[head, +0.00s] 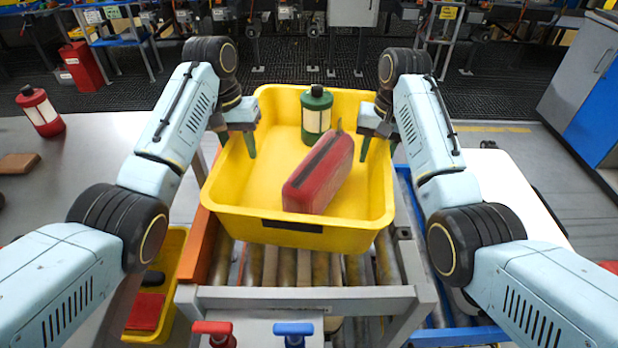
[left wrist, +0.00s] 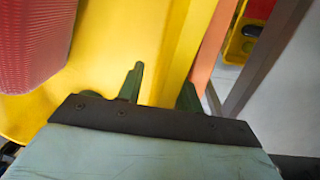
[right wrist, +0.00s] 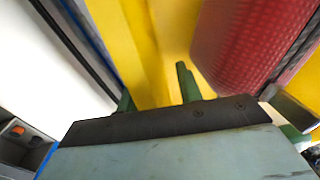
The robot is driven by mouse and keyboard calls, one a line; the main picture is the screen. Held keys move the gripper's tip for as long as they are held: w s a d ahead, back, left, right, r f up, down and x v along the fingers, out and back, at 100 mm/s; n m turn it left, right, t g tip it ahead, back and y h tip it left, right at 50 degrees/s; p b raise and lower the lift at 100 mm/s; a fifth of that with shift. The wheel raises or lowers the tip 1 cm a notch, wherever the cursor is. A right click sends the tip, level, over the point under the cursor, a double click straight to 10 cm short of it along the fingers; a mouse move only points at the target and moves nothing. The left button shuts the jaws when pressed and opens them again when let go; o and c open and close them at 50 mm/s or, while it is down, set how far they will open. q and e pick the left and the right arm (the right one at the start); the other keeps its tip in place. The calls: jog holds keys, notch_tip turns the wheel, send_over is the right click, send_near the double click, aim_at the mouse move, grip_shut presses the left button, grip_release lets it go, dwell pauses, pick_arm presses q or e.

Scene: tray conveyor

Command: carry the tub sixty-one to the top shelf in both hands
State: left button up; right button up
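The yellow tub (head: 225,205) is above the conveyor rollers; I cannot tell whether it touches them. A dark label is on its front, its number unreadable. My left gripper (head: 238,146) straddles the left wall, one finger inside and one outside. My right gripper (head: 379,148) straddles the right wall the same way. The inner fingers look apart from the walls, so both seem open. The tub wall shows between the fingers in the left wrist view (left wrist: 172,60) and right wrist view (right wrist: 150,50). No shelf is identifiable.
The conveyor's grey front rail (head: 300,298) carries a red and a blue handle. A grey table (head: 90,160) at left holds a red bottle (head: 40,110). Another yellow bin (head: 175,262) sits low at left. A white surface (head: 505,190) is at right.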

pick_arm(q)
jog(key=r, duration=0.8)
jog(key=a+r, duration=0.1)
jog(key=r, duration=0.2)
jog(key=shift+a+r, duration=0.1)
jog(key=shift+r, duration=0.3)
pick_arm(e)
jog(key=shift+d, duration=0.15)
jog(key=shift+w+d+r, duration=0.1)
jog(key=shift+r, duration=0.9)
jog(key=shift+w+d+r, duration=0.1)
jog(key=shift+r, duration=0.9)
jog(key=shift+s+d+r, duration=0.15)
jog(key=shift+d+r, duration=0.05)
jog(key=shift+r, duration=1.8)
jog(key=shift+s+d+r, duration=0.1)
jog(key=shift+d+r, duration=0.05)
jog(key=shift+r, duration=1.8)
pick_arm(q)
jog(key=shift+r, duration=0.1)
